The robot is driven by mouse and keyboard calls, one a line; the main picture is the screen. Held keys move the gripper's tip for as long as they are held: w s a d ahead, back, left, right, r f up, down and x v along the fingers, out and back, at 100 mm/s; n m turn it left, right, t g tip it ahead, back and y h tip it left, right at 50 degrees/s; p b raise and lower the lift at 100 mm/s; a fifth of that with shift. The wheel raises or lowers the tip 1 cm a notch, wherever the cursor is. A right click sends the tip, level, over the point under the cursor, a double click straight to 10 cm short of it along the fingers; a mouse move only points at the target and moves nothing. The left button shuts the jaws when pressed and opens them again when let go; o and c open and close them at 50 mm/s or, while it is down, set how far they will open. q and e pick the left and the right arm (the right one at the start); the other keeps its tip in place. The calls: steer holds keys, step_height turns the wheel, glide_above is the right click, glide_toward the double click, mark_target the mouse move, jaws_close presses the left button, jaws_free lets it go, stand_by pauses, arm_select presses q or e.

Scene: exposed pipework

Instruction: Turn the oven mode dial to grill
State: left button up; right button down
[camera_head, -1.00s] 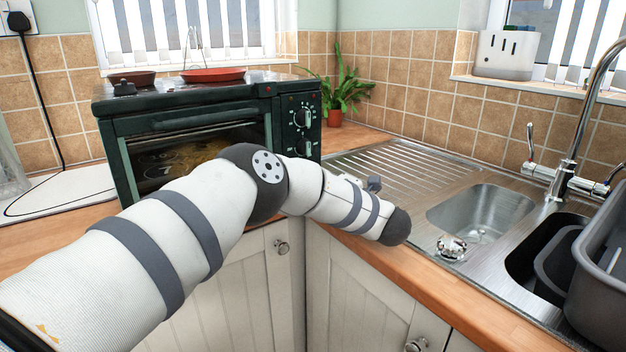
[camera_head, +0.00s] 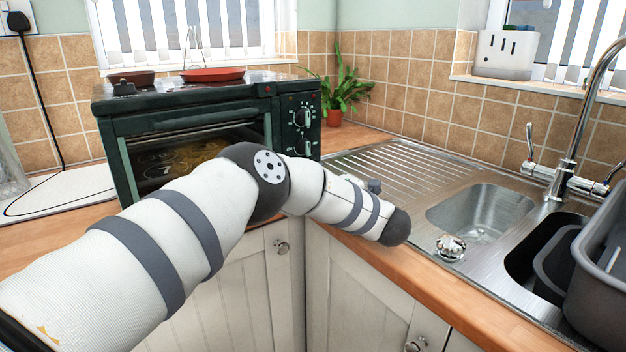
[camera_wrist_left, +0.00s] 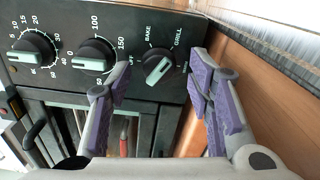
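The oven (camera_head: 160,125) is a dark green countertop unit with dials down its right side in the head view. In the left wrist view, the mode dial (camera_wrist_left: 158,68) is a black knob with a pale green bar, marked BAKE and GRILL above it. The bar slants from lower left to upper right; I cannot tell which mark it selects. My left gripper (camera_wrist_left: 160,88) is open, its purple-padded fingers on either side of the mode dial, apparently apart from it. My right gripper is not in view.
Two other dials (camera_wrist_left: 92,58) (camera_wrist_left: 35,50) sit left of the mode dial. A potted plant (camera_head: 343,95) stands right of the oven. The steel sink (camera_head: 480,212) and tap (camera_head: 575,150) are at right. Red and brown dishes (camera_head: 212,75) sit on the oven.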

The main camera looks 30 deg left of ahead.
arm_select(q)
steer(key=v, duration=1.2)
steer(key=shift+f, duration=0.1)
